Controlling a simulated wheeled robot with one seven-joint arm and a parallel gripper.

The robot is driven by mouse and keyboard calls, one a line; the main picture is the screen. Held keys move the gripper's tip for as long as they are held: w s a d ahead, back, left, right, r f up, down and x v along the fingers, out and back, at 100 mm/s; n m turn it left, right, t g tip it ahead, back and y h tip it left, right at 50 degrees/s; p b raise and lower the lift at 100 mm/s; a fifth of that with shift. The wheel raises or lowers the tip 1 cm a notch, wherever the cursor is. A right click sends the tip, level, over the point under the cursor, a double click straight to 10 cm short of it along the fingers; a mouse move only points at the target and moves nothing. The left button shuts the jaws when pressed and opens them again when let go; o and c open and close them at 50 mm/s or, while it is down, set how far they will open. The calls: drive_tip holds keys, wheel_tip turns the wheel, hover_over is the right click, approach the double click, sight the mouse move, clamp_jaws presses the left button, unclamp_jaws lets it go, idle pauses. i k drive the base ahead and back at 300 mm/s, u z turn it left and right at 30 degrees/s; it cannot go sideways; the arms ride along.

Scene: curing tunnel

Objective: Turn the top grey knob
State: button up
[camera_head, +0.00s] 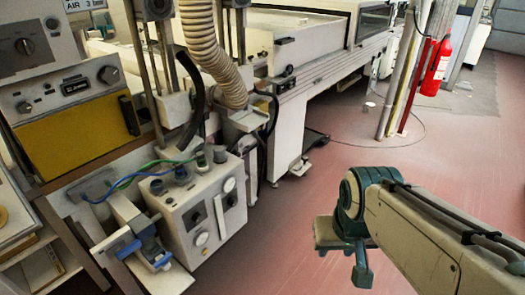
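Several knobs show on the left, and I cannot tell for certain which one the task means. A dark knob (25,46) sits on the upper grey panel. A round grey knob (108,75) sits at the right of the panel above the yellow front.
Blue and green cables (128,181) run to the box top. A ribbed hose (212,58) hangs above it. A long machine (330,55) fills the back. A red extinguisher (436,68) hangs by posts at upper right. The reddish floor (265,235) between box and arm is clear.

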sight(219, 153)
drive_tip(key=z, duration=2.65)
drive_tip(key=i, duration=0.1)
drive_tip(key=u, duration=1.8)
drive_tip(key=i, duration=1)
drive_tip(key=u, duration=1.15)
drive_tip(key=i, duration=0.7)
drive_tip(key=u, duration=0.85)
